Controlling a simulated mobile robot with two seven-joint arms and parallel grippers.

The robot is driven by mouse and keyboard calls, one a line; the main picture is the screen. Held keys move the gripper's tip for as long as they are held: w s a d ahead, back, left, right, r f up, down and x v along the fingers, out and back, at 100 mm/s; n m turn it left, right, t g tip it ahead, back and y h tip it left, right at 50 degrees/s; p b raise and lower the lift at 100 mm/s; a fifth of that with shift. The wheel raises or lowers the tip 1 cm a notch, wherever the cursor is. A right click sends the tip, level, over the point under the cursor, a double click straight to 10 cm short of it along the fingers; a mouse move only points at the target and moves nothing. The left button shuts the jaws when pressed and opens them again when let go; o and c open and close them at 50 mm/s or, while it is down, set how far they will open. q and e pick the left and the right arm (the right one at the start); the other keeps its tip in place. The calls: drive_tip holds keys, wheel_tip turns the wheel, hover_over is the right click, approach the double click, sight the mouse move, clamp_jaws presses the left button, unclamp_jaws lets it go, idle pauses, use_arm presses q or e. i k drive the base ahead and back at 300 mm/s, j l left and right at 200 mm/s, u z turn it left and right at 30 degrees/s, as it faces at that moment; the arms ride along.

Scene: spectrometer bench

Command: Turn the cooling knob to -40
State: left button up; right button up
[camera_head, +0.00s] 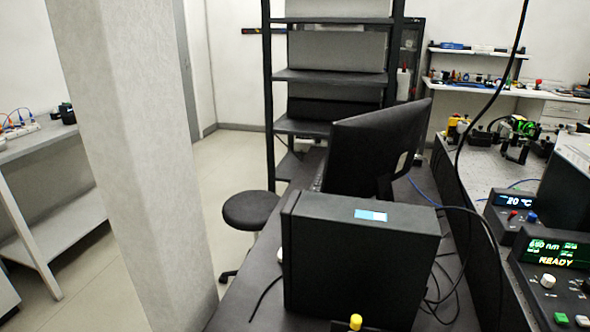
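A dark control unit (502,221) with a lit temperature display (517,201) stands at the right edge. The display seems to read 20 °C; I cannot tell whether a minus sign stands before it. Below the display are a small red control (513,214) and a blue control (532,218). They are too small to read any marks, and I cannot tell which is the cooling knob. Neither of my grippers is in view.
In front of it, a second unit (535,265) shows "READY" and has a white knob (548,281) and buttons. A black box (362,262) and monitor (375,145) stand on the dark desk. A pillar (130,150) rises at left, a stool (249,211) behind. Cables hang nearby.

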sight(532, 216)
drive_tip(key=z, duration=1.35)
drive_tip(key=l+z, duration=0.15)
drive_tip(key=l, duration=0.9)
